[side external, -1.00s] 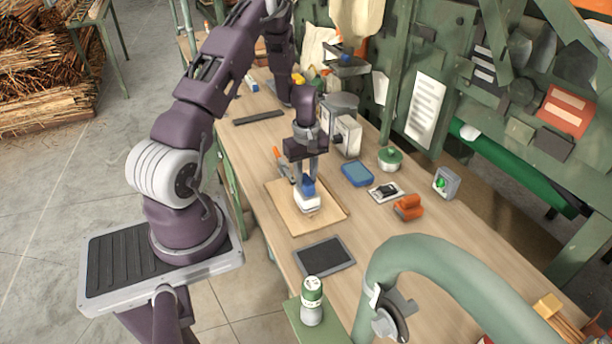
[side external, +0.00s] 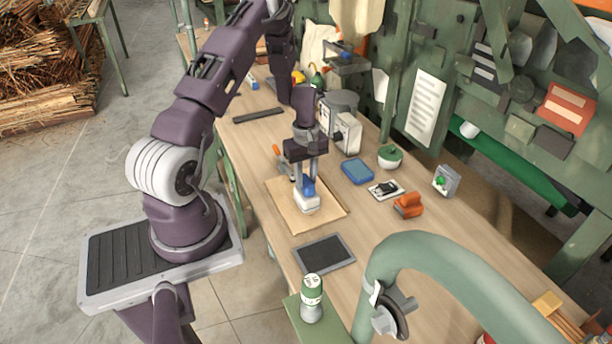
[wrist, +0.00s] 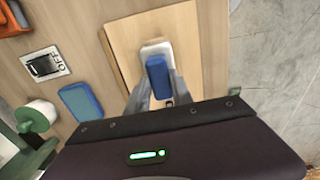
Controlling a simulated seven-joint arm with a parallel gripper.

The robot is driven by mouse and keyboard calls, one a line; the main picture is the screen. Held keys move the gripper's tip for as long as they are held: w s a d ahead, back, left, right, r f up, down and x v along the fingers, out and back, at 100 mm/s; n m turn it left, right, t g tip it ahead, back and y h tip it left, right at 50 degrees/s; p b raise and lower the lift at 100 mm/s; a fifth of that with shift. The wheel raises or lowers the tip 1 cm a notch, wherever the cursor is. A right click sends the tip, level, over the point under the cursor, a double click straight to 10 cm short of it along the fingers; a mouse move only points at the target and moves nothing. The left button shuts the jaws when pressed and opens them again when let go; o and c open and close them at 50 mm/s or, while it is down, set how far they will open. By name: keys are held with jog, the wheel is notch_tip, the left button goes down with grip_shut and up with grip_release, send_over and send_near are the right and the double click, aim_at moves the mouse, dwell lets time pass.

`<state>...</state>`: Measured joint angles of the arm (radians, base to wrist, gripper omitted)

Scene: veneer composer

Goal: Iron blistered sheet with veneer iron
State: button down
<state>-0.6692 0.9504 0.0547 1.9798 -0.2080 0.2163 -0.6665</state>
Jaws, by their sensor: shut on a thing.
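The sheet (side external: 328,216) is a pale tan wooden square lying flat on the bench; it also shows in the wrist view (wrist: 186,28). No blister can be made out on it. The veneer iron (side external: 307,205) has a white base and a blue handle, and stands upright on the sheet; in the wrist view its blue top (wrist: 158,78) lies between my fingers. My gripper (side external: 307,184) points down and is shut on the blue handle. The iron's base appears to touch the sheet. The sheet's far part is partly hidden behind my gripper.
A dark flat pad (side external: 324,254) lies in front of the sheet. A blue pad (side external: 357,172), a switch plate (side external: 386,190) and an orange block (side external: 408,205) lie to the right. A white-grey machine (side external: 346,134) stands behind. An orange-handled tool (side external: 280,155) is close behind my gripper.

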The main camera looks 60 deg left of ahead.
jog(key=shift+d, duration=2)
jog(key=shift+a, duration=2.5)
jog(key=shift+d+f, duration=0.1)
jog(key=shift+d, duration=1.9)
jog(key=shift+a, duration=1.55)
notch_tip(320, 180, up, 7)
jog(key=shift+r, duration=0.1)
